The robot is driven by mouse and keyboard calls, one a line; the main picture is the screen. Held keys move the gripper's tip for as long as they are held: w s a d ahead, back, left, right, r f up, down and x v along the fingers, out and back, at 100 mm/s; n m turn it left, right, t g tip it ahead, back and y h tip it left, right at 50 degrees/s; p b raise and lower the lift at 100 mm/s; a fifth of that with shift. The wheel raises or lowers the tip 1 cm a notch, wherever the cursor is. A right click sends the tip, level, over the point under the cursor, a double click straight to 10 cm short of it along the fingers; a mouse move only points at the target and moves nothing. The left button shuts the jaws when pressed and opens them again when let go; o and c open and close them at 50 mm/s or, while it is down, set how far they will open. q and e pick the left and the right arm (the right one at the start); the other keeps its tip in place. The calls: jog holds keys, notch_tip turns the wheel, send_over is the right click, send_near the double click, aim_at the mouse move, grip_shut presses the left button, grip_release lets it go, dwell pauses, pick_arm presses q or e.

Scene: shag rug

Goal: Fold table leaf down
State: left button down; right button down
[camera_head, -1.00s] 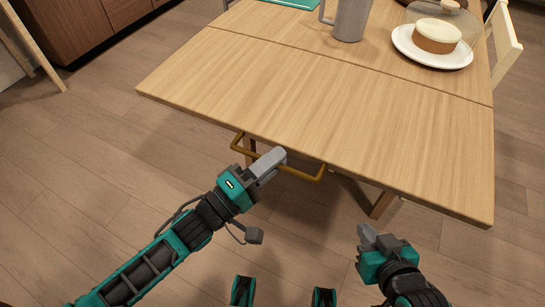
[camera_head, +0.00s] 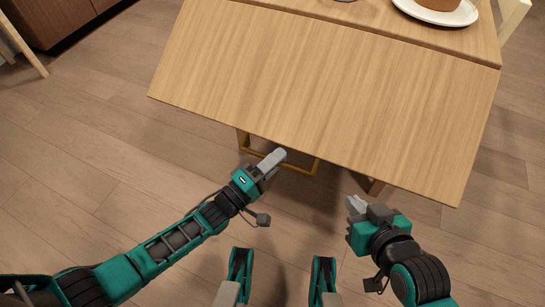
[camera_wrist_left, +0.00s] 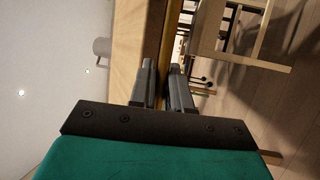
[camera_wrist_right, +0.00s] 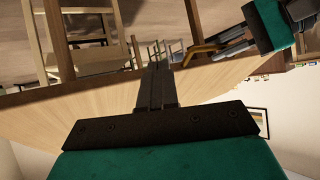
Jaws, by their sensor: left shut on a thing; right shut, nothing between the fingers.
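The wooden table leaf (camera_head: 320,100) fills the middle of the head view. A dark seam divides it from the fixed table top (camera_head: 470,40), and it appears to slope down from there toward me. A brass bar handle (camera_head: 302,169) hangs under its near edge. My left gripper (camera_head: 273,159) is shut on this handle; the bar (camera_wrist_left: 178,45) runs between its fingers in the left wrist view. The handle (camera_wrist_right: 198,52) also shows in the right wrist view. My right gripper (camera_head: 356,205) is shut and empty, apart from the leaf near its front right.
A white plate (camera_head: 455,15) with a cake stands on the fixed top. A pale chair (camera_head: 512,15) is at the far right. A table leg (camera_head: 376,187) shows beneath the leaf. The wooden floor (camera_head: 90,150) to the left is clear.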

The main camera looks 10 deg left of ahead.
pick_arm(q)
jog(key=shift+w+d+f, duration=0.1)
jog(key=shift+w+f, duration=0.4)
jog(key=shift+f, duration=0.2)
pick_arm(e)
jog(key=shift+w, duration=0.1)
jog(key=shift+d+r, duration=0.1)
jog(key=n+g+y, duration=0.1)
jog(key=n, duration=0.5)
send_near(314, 169)
jog(key=r, duration=0.2)
notch_tip(314, 169, up, 3)
jog(key=s+n+g, duration=0.1)
jog(key=s+n, duration=0.1)
jog(key=n, duration=0.6)
jog(key=shift+g, duration=0.3)
jog(key=shift+d+f+x, duration=0.15)
jog(key=shift+d+x, duration=0.15)
jog(key=shift+x, duration=1.85)
jog(key=shift+d+f+x, duration=0.15)
jog(key=shift+d+x, duration=0.15)
jog(key=shift+x, duration=1.8)
jog(key=shift+d+f+x, duration=0.15)
jog(key=shift+d+x, duration=0.15)
jog(key=shift+x, duration=1.85)
